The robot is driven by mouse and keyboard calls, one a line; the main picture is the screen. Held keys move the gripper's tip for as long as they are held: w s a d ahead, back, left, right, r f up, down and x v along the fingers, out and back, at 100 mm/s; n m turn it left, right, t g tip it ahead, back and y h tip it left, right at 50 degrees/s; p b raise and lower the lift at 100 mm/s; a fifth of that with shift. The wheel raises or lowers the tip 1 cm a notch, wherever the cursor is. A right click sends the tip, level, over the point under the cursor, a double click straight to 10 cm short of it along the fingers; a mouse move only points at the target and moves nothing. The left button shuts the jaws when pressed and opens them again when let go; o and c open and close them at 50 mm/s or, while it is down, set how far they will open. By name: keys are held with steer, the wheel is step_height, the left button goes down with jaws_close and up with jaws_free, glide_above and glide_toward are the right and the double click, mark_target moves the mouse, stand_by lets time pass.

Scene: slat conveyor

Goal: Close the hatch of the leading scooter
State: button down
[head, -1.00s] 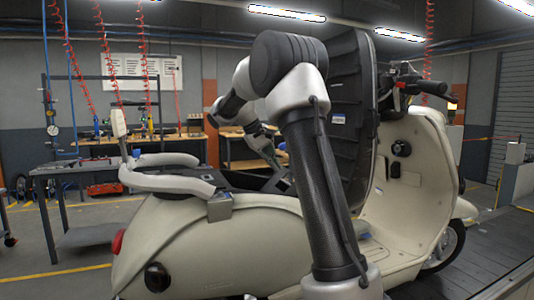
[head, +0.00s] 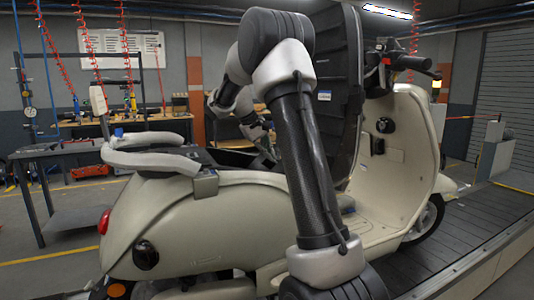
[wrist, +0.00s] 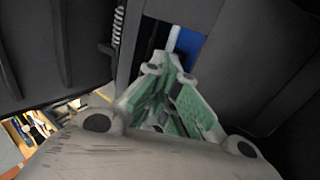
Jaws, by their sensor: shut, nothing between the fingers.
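The cream scooter (head: 225,225) stands side-on on the conveyor, its handlebar at the right. Its hatch (head: 345,100), a tall black ribbed panel, stands upright and open in front of the seat opening (head: 228,158). My gripper (head: 268,150) is above the opening, left of the hatch, partly hidden by my arm. In the wrist view, the green-padded fingers (wrist: 168,75) are shut and empty. Dark surfaces lie close on both sides of them, with a coil spring (wrist: 118,28) and a blue patch (wrist: 190,45) beyond. I cannot tell whether the fingers touch anything.
A pale grey rear rack (head: 155,158) rises behind the opening. The slat conveyor (head: 460,240) is bare at the right. Workbenches (head: 120,125) stand at the back, and red coiled hoses (head: 130,60) hang from above.

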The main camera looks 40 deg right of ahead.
steer(key=shift+s+d+f+t+y, duration=0.3)
steer(key=shift+d+f+y, duration=0.9)
steer(key=shift+f, duration=1.4)
steer(key=shift+s+d+f+t+y, duration=0.2)
steer(key=shift+d+f+y, duration=1)
steer(key=shift+f, duration=1.45)
steer(key=shift+s+d+f+t+y, duration=0.3)
steer(key=shift+d+f+y, duration=0.9)
steer(key=shift+f, duration=1.4)
steer(key=shift+d+f, duration=0.1)
steer(key=shift+d, duration=0.05)
steer(key=shift+s, duration=0.1)
step_height(320, 180, up, 14)
steer(key=d, duration=0.2)
steer(key=shift+s+d, duration=0.15)
steer(key=shift+d, duration=0.25)
